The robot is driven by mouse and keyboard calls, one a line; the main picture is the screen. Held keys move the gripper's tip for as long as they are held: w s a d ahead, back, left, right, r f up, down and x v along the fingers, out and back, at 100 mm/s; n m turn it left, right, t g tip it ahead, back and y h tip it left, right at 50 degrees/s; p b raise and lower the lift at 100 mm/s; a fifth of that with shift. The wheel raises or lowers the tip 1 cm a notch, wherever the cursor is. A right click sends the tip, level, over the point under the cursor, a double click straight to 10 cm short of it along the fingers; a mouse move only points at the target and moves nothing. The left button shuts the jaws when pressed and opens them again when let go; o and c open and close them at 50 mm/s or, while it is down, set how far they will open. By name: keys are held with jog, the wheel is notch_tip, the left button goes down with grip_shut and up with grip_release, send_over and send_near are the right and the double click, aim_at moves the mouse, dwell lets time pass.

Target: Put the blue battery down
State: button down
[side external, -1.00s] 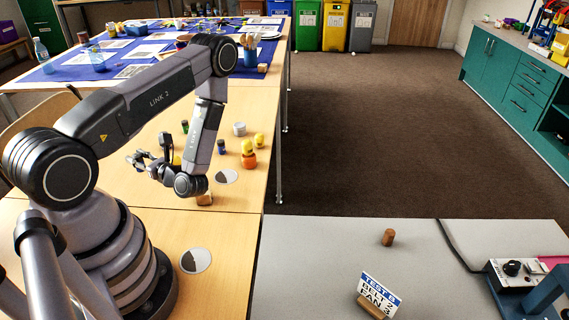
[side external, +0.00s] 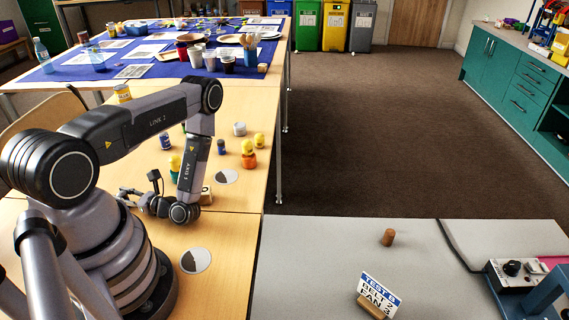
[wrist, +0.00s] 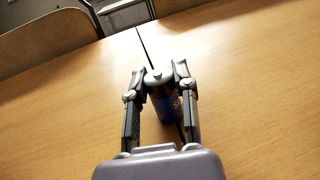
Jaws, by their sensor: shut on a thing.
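My gripper (wrist: 159,84) is shut on the blue battery (wrist: 170,108) in the wrist view, one finger on each side of it. The battery is a dark blue cylinder with a grey top and a small knob, held low over a seam in the wooden table (wrist: 245,80). I cannot tell whether its base touches the wood. In the side view my gripper (side external: 130,195) is low at the table's left part, and the battery there is too small and covered to make out.
A chair (wrist: 50,42) stands beyond the table edge.

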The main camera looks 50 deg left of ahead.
jog(key=c, duration=0.9)
grip_release()
jog(key=shift+f, duration=0.1)
